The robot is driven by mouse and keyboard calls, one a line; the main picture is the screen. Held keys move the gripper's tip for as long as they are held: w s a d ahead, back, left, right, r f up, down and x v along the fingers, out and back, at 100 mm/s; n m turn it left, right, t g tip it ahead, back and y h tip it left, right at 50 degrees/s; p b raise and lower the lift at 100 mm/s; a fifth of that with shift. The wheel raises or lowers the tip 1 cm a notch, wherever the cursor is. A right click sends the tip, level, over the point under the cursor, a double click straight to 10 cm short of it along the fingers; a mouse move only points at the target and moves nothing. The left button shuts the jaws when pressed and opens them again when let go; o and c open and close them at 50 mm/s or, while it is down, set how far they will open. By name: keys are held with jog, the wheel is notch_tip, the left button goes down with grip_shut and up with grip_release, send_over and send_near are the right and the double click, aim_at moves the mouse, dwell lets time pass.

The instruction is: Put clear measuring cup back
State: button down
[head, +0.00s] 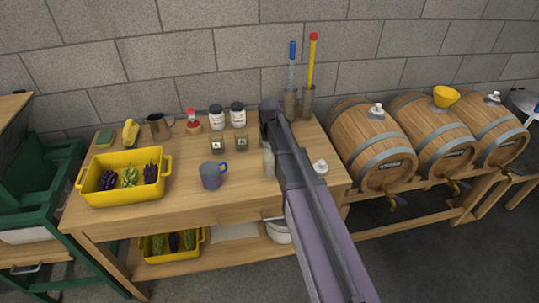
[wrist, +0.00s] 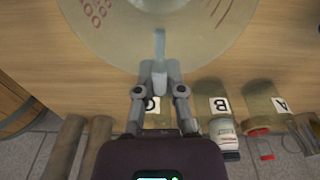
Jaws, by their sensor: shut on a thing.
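The clear measuring cup (wrist: 195,42) fills the top middle of the wrist view, see-through with red markings. My gripper (wrist: 159,78) is shut on its pale handle (wrist: 159,48). In the head view a clear edge of the cup (head: 268,163) shows just left of my arm, which hides the rest and my fingertips. C is partly covered by my gripper. I cannot tell whether the cup touches the table.
Tall holders (head: 307,103) stand at the back. Barrels (head: 369,145) stand to the right.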

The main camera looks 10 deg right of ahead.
jog(key=shift+f+b, duration=0.75)
jog(key=shift+f, duration=0.4)
jog(key=shift+f, duration=0.1)
jog(key=c, duration=0.7)
grip_release()
jog(key=shift+c, duration=0.2)
jog(key=r+p, duration=0.8)
jog(key=s+r+p, duration=0.1)
jog(key=r+p, duration=0.3)
jog(key=shift+s+r, duration=0.1)
jog(key=shift+r, duration=0.05)
jog(key=shift+s, duration=0.1)
jog(key=s+g, duration=0.1)
jog(key=s, duration=2)
jog(key=shift+s+d+m, duration=0.15)
jog(key=shift+m, duration=0.25)
